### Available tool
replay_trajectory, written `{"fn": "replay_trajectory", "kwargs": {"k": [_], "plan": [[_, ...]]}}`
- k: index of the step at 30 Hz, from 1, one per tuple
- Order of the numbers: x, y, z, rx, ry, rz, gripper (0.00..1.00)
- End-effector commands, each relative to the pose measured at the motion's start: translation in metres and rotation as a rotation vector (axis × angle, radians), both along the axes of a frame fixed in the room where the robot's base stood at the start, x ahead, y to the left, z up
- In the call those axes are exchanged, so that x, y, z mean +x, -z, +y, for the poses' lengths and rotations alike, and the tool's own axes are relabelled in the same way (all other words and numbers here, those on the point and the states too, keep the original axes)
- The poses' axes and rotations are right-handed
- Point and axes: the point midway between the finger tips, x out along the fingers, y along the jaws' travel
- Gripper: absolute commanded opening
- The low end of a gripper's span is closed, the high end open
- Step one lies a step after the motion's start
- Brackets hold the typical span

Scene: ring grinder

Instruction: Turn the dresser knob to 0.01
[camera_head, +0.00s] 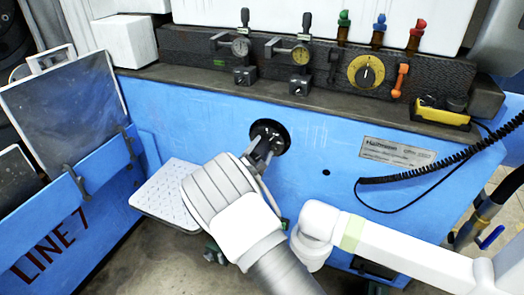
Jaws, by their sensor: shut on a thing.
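A round black knob (270,131) sits on the blue front panel of the machine, in the middle of the head view. My gripper (262,150) reaches it from below and is shut on it. The fingers cover the lower middle of the knob, so its pointer and any scale cannot be read. A yellow dial (366,71) with a black centre is mounted on the dark rail above and to the right, apart from my gripper.
Two gauges (240,46) and coloured handles (417,34) stand on the rail above. A white perforated tray (160,207) juts out at left. A black coiled cable (430,172) hangs at right. A blue LINE 7 barrier (75,215) stands at far left.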

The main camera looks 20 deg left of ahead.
Motion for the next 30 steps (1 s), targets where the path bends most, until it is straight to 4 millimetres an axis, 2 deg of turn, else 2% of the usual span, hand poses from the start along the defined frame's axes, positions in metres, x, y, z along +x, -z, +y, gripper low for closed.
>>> {"fn": "replay_trajectory", "kwargs": {"k": [6,7,12,23,26,30], "plan": [[0.000,0.000,0.000,-0.001,0.000,0.000,0.14],[0.000,0.000,0.000,-0.002,0.000,0.000,0.71],[0.000,0.000,0.000,-0.002,0.000,0.000,0.99],[-0.005,-0.001,0.001,-0.001,-0.001,0.001,0.99],[-0.017,-0.001,0.002,-0.002,-0.001,0.002,0.99],[-0.046,-0.002,0.005,-0.003,-0.003,0.003,0.99]]}}
